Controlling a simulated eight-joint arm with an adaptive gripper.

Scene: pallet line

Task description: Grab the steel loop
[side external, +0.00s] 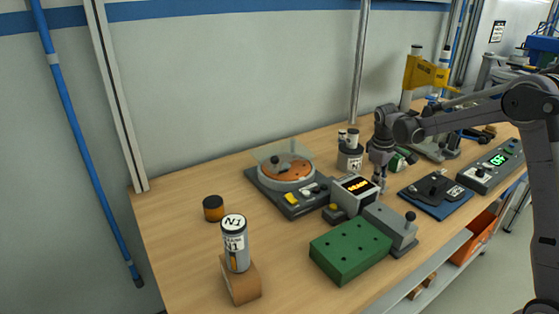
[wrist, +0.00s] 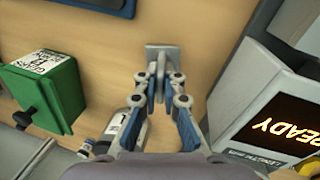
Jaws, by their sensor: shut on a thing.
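The steel loop (wrist: 160,52) stands on a small grey base plate on the wooden bench, at the top centre of the wrist view. My gripper (wrist: 160,76) is closed around its upright part, with one fingertip on each side. The fingertips cover part of the loop. In the side view my gripper (side external: 379,184) points down at the bench, just behind and right of the display box; the loop is too small there to make out clearly.
A display box reading READY (wrist: 275,115) stands close on the right in the wrist view. A green box (wrist: 40,95) with a black knob is on the left, and a labelled bottle (wrist: 130,130) is near the fingers. A blue-based device (side external: 436,194) sits right of my gripper.

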